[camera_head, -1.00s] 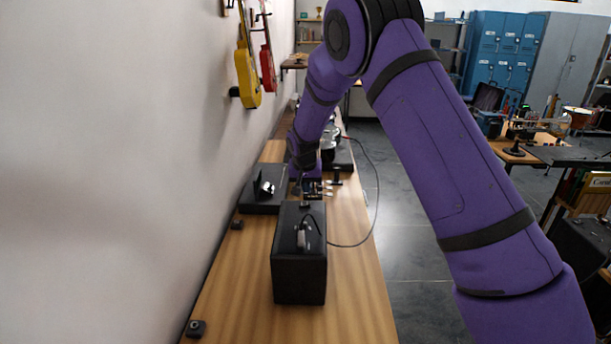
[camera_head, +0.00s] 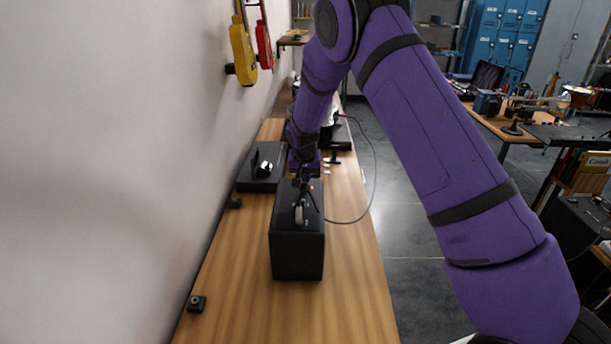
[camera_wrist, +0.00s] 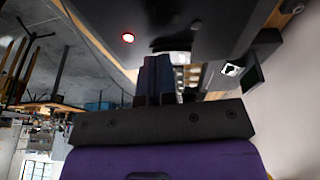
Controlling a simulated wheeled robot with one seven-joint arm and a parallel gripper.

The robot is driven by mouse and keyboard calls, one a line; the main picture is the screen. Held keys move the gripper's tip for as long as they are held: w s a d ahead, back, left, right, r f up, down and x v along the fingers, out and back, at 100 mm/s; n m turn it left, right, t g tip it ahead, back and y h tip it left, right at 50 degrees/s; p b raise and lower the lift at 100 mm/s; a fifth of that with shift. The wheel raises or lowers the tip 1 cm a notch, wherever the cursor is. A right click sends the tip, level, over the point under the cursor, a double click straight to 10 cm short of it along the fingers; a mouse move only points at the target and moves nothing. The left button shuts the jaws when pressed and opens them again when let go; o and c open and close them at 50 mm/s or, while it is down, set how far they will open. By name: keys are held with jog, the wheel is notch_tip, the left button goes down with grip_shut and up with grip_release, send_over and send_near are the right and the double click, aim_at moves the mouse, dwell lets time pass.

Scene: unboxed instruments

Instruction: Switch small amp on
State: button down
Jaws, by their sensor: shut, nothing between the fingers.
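The small amp (camera_head: 297,252) is a black box standing on the wooden bench, with a cable and a pale plug on its top. My gripper (camera_head: 301,180) points down at the far end of the amp's top; contact cannot be told. A small red light (camera_head: 311,187) shows beside the fingertips. In the wrist view, my gripper's fingers (camera_wrist: 160,76) are together and empty, and a glowing red spot (camera_wrist: 128,38) lies ahead of them to the left, by a dark surface. The switch's own shape is too small to tell.
A flat black case (camera_head: 258,181) with a small stand lies left of the amp, by the wall. A loose cable (camera_head: 372,180) loops right of the amp. Small black blocks (camera_head: 197,303) sit along the wall side. The bench's near part is clear.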

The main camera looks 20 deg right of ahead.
aim_at(308, 189)
jog(key=shift+a, duration=0.15)
jog(key=shift+w+a+r, duration=0.15)
jog(key=shift+w+a, duration=0.1)
jog(key=shift+a, duration=0.35)
jog(key=shift+r, duration=0.25)
jog(key=d+v, duration=0.3)
jog(key=v, duration=1)
jog(key=shift+r, duration=0.2)
